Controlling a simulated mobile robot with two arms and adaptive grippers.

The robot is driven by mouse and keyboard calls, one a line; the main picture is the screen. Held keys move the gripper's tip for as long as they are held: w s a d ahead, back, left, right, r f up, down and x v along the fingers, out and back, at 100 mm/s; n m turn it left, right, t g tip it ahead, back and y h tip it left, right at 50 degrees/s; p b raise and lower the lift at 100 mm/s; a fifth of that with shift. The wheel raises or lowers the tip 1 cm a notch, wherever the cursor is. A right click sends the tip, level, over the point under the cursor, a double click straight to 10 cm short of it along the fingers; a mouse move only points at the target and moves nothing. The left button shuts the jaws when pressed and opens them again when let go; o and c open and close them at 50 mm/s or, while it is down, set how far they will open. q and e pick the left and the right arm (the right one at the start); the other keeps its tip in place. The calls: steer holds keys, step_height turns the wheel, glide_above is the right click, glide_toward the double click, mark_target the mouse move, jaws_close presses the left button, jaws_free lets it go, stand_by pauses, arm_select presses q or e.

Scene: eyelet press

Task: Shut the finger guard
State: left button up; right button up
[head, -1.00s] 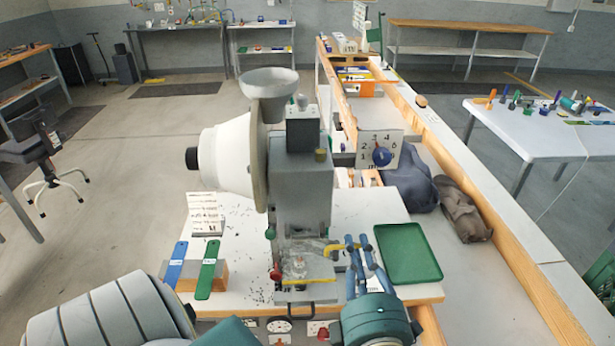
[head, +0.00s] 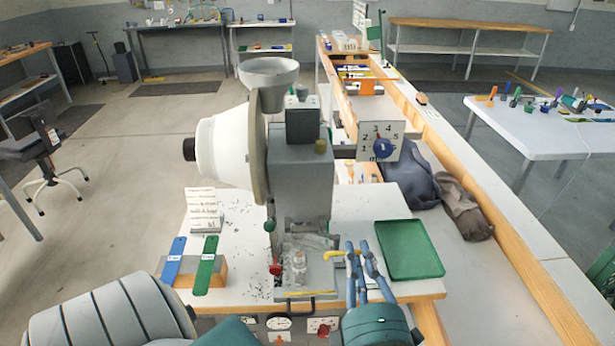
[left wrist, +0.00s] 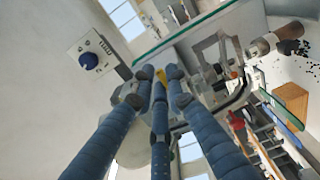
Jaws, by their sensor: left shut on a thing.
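The finger guard (head: 303,244) is a clear panel at the front of the grey eyelet press (head: 300,190), low in the middle of the head view. Its yellow handle (head: 334,254) sticks out to the right. My left gripper (head: 354,252) has its blue fingers shut on this handle. In the left wrist view the yellow handle (left wrist: 161,76) shows between the fingertips, partly hidden by them. How far the guard stands from its frame is hard to tell. My right gripper is not in view.
A green tray (head: 408,250) lies on the table just right of my left gripper. A red knob (head: 275,268) and a dial plate (head: 381,142) are on the press. Blue and green strips (head: 207,265) lie at the left on a wooden block. Small dark eyelets are scattered nearby.

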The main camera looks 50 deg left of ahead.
arm_select(q)
steer(key=shift+f, duration=0.35)
steer(key=shift+f+b, duration=0.65)
steer(key=shift+f, duration=0.3)
steer(key=shift+f+b, duration=0.45)
steer(key=shift+f, duration=0.15)
steer(key=shift+w+a+f, duration=0.15)
steer(key=shift+a+f, duration=0.05)
steer(key=shift+f, duration=0.1)
steer(key=shift+w+a+f+b, duration=0.2)
steer(key=shift+a+f+b, duration=0.05)
steer(key=shift+f+b, duration=0.4)
steer(key=shift+w+a+f, duration=0.15)
steer(key=shift+f, duration=0.1)
